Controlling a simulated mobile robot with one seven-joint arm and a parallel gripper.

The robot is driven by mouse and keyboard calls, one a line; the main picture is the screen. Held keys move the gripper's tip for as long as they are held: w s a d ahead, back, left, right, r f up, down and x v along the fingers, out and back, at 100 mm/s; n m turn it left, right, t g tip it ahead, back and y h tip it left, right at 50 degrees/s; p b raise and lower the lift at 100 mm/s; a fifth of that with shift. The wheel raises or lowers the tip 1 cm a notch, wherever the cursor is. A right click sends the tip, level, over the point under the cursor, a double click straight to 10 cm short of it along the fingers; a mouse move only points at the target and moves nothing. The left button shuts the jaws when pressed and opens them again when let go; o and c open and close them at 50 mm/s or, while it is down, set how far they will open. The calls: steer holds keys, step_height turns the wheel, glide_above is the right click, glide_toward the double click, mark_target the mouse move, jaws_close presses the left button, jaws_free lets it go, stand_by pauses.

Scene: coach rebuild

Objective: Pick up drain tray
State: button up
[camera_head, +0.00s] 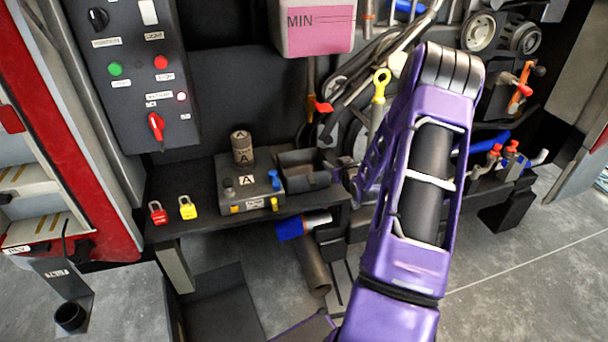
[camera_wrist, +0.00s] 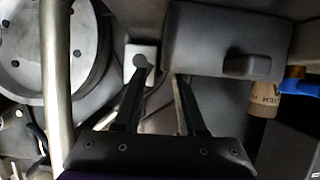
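A small dark open box (camera_head: 296,182), which looks like the drain tray, sits on the dark ledge to the right of a grey block. It shows in the wrist view as a dark rounded box (camera_wrist: 200,38) with a tab on its side, at the upper right. My gripper is mostly hidden behind my purple arm in the head view, close to the box's right side. In the wrist view my gripper (camera_wrist: 161,72) has its two dark fingers apart with nothing between them. The right fingertip is near the box's lower left corner; I cannot tell whether it touches.
The grey block (camera_head: 240,190) has a brown cylinder (camera_head: 242,148) marked A on it and a blue lever. Red (camera_head: 158,214) and yellow (camera_head: 187,208) padlocks lie at left. Hoses and pulleys crowd the right. Another dark tray (camera_head: 215,312) is below.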

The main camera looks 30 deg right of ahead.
mark_target(326, 159)
steer(key=x, duration=0.5)
steer(key=shift+w+a, duration=0.15)
steer(key=shift+w, duration=0.2)
jaws_close()
stand_by(1.2)
